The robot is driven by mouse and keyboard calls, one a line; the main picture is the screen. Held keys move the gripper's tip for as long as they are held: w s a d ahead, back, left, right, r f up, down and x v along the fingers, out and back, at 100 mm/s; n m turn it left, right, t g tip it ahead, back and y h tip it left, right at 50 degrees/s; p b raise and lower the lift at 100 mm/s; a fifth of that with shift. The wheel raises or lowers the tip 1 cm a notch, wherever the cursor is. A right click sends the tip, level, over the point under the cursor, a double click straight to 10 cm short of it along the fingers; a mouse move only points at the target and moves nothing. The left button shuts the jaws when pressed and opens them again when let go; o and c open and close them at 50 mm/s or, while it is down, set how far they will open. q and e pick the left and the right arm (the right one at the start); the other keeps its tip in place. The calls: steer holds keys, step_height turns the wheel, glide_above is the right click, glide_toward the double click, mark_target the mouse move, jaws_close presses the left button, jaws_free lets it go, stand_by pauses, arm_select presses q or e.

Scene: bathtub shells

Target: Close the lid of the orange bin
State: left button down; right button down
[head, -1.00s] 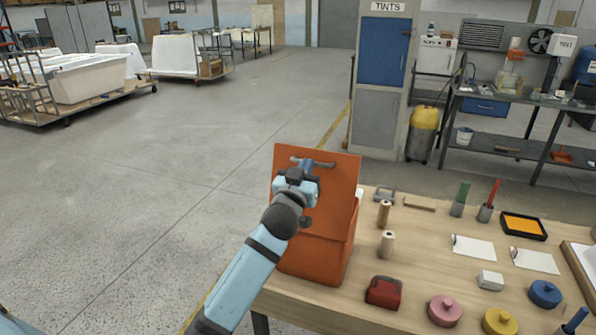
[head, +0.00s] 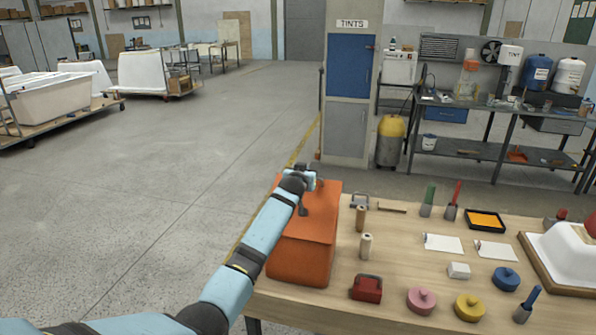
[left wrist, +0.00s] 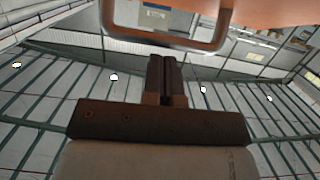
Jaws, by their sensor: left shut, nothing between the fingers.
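The orange bin (head: 298,263) stands on the left corner of the wooden table. Its lid (head: 318,215) is tipped down away from me and lies low over the bin's top; I cannot tell whether a gap is left at the far edge. My left gripper (head: 308,174) is shut and empty at the lid's far edge, by the lid's handle (head: 320,184). In the left wrist view the handle (left wrist: 160,45) and an orange surface (left wrist: 270,10) show at the top, close to the gripper's fingers. Whether they touch is unclear. My right gripper is out of view.
The table (head: 395,265) holds wooden spools (head: 361,218), a red box (head: 366,289), coloured round lids (head: 421,300) and brushes right of the bin. A blue-doored cabinet (head: 350,65) stands behind. The floor (head: 140,190) left of the table is clear.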

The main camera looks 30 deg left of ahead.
arm_select(q)
steer(key=w+f+g, duration=0.1)
steer(key=f, duration=0.1)
steer(key=w+f+g, duration=0.1)
steer(key=f, duration=0.1)
steer(key=w+f+g+h, duration=0.1)
steer(key=w, duration=0.1)
steer(key=shift+a+f+g, duration=0.4)
steer(key=shift+w+f+g, duration=0.3)
steer(key=shift+f+g, duration=0.1)
steer(key=shift+f, duration=0.55)
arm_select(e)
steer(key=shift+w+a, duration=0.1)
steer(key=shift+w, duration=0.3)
